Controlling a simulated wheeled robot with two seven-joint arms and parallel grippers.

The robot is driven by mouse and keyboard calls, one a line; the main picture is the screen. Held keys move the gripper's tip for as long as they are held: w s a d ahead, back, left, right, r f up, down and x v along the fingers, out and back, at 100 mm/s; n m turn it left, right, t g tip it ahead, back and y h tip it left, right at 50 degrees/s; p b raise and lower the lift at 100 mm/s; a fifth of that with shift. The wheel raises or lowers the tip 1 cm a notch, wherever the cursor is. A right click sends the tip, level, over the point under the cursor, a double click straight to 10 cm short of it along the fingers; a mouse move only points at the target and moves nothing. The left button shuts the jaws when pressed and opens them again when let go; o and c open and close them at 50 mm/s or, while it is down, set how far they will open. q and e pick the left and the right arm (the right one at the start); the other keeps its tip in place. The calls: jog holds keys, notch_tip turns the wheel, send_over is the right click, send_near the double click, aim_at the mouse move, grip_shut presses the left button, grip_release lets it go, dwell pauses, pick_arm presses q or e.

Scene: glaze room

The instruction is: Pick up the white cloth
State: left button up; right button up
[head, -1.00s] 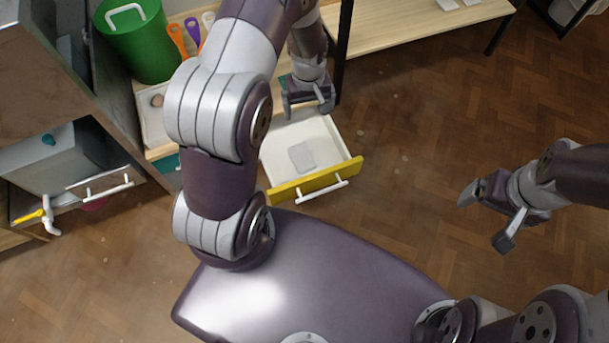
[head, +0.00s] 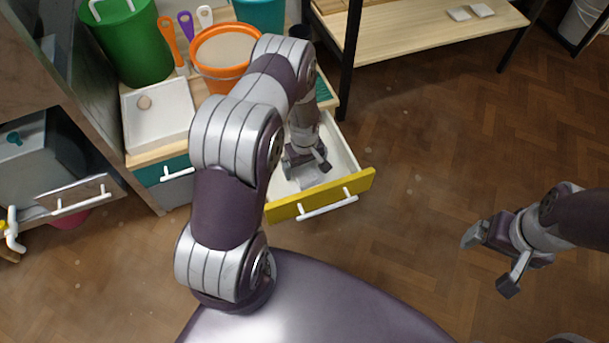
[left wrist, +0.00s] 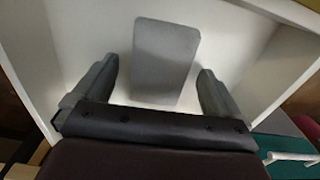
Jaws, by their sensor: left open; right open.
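The white cloth (left wrist: 165,62) looks like a pale grey folded rectangle lying flat on the bottom of the open drawer. In the head view the cloth (head: 309,181) is partly hidden behind my left gripper. My left gripper (head: 306,172) is open and reaches down inside the drawer, over the cloth. In the left wrist view the fingers of the left gripper (left wrist: 158,85) stand on either side of the cloth's near part, apart from it. The drawer (head: 322,194) has a yellow front and a white handle. My right gripper (head: 492,262) is open and empty above the floor at the right.
The drawer walls (left wrist: 248,75) surround the left gripper. On the counter are a green bucket (head: 128,45), an orange bucket (head: 222,78) and a white tray (head: 158,118). A low wooden shelf (head: 430,32) stands behind. The wooden floor (head: 420,180) at the right is clear.

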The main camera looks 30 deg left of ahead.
pick_arm(q)
jog(key=shift+f, duration=0.25)
jog(key=c, duration=1.1)
jog(key=shift+r, duration=0.1)
